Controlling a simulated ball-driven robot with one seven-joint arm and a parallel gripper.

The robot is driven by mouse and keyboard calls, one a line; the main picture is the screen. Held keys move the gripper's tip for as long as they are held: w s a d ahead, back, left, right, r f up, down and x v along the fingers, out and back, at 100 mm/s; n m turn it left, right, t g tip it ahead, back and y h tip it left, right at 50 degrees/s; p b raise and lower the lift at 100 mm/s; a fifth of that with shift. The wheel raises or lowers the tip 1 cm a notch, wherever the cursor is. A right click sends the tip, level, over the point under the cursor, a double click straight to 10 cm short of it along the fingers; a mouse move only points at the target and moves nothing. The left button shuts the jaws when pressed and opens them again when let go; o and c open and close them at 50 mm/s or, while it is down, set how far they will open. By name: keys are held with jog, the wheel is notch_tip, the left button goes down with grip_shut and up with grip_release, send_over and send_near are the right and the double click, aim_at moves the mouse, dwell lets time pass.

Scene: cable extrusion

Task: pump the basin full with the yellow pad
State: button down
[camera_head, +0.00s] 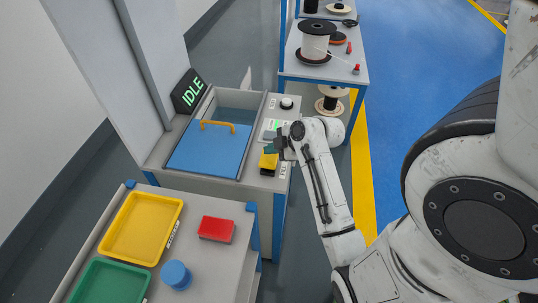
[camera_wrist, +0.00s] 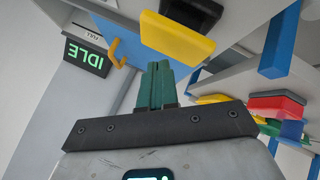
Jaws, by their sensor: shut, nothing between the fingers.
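The yellow pad (camera_head: 268,163) sits on a black base on the right ledge of the grey basin unit; it shows large in the wrist view (camera_wrist: 176,36). My gripper (camera_head: 272,148) is just behind the pad in the head view and partly hides its far side. Its green fingers (camera_wrist: 158,72) are together with nothing between them. The tips are close to the pad's edge in the wrist view; I cannot tell whether they touch. The basin (camera_head: 237,97) is partly covered by a blue lid (camera_head: 208,150) with an orange handle (camera_head: 217,127). I cannot tell the fill level.
A display reading IDLE (camera_head: 188,91) stands left of the basin.

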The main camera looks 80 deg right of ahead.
aim_at(272, 158)
jog(key=shift+r+p, duration=2.2)
jog(key=shift+r, duration=0.3)
